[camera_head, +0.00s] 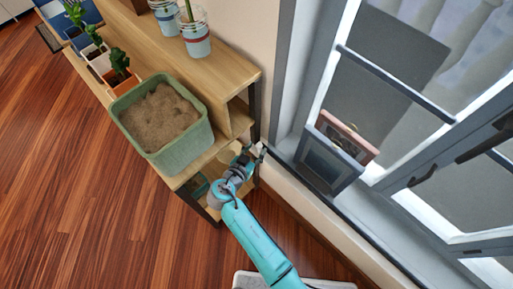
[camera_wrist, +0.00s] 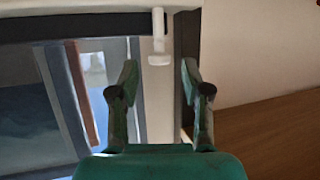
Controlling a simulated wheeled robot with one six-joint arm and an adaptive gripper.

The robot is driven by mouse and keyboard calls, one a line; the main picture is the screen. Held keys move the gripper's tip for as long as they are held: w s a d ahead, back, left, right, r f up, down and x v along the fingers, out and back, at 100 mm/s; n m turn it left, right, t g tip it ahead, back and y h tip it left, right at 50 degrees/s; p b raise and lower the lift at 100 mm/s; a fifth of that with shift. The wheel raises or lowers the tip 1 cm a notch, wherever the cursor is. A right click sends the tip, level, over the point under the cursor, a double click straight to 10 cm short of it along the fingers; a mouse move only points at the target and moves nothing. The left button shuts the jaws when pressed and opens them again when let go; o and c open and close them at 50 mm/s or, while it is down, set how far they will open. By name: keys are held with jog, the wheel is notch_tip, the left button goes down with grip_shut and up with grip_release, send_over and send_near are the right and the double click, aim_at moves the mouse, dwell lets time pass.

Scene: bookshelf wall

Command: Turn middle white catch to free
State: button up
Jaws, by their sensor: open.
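One white catch (camera_wrist: 158,38) shows in the wrist view, on the light window frame near the top centre. Its narrow stem hangs down to a wider foot. I cannot tell from this view whether it is the middle one. My gripper (camera_wrist: 158,78) is open and empty, with one finger to each side of the catch's line. The catch is beyond the fingertips and appears apart from them. In the head view my gripper (camera_head: 250,156) is beside the window's lower left corner, and the catch there is too small to make out clearly.
A wooden shelf unit (camera_head: 226,62) stands close on the left, with a green planter (camera_head: 199,138) of soil on it. Two framed pictures (camera_head: 327,160) lean at the window (camera_head: 400,75). Wooden floor (camera_head: 60,190) is open on the left.

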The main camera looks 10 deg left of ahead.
jog(key=shift+w+d+f, duration=0.2)
jog(key=shift+w+f, duration=0.05)
jog(key=shift+w, duration=0.3)
grip_shut()
jog(key=shift+d, duration=0.1)
jog(key=n+y, duration=0.3)
jog(key=shift+s+d+t+y, duration=0.1)
jog(key=shift+d+t+y, duration=0.2)
jog(key=shift+d+t, duration=0.1)
jog(key=shift+d+n+y, duration=0.15)
jog(key=shift+n+y, duration=1.45)
jog(key=shift+y, duration=0.2)
jog(key=shift+n+y, duration=0.6)
jog(key=shift+y, duration=0.1)
